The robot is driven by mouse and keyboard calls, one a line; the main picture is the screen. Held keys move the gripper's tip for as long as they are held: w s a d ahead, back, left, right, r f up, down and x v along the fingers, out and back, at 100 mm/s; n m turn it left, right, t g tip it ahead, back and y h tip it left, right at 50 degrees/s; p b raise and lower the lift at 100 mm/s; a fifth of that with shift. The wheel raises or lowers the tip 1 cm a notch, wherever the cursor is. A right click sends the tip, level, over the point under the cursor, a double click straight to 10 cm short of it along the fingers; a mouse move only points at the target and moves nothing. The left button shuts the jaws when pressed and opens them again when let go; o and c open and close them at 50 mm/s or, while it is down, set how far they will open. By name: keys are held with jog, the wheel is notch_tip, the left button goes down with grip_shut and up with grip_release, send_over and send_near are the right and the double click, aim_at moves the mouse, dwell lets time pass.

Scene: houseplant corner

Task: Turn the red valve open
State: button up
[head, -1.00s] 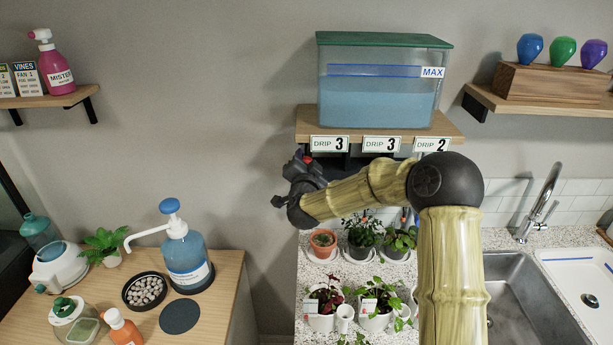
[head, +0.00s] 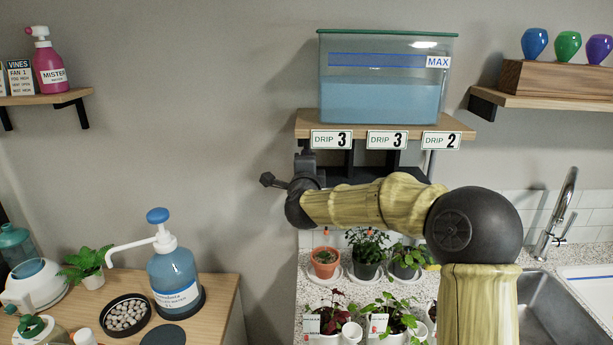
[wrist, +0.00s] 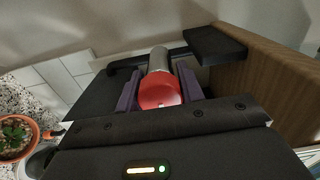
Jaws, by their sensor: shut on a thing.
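The red valve (wrist: 160,91) shows in the wrist view as a red rounded knob on a grey metal cylinder (wrist: 158,60). My gripper (wrist: 160,88) has its purple fingers on both sides of the knob and is shut on it. The valve is hidden there behind the gripper.
The water tank (head: 385,95) stands on the wooden shelf (head: 305,123) just above my gripper. Potted plants, such as a cactus in a terracotta pot (head: 325,269), stand on the counter below my arm. A pump bottle (head: 173,280) is on the left table.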

jog(key=shift+m, duration=0.3)
jog(key=o, duration=1)
jog(key=s+b, duration=0.3)
jog(key=s, duration=1.4)
jog(key=shift+s+d+b, duration=0.1)
jog(key=shift+s+b, duration=0.1)
jog(key=shift+b, duration=0.2)
jog(key=shift+w+f, duration=0.1)
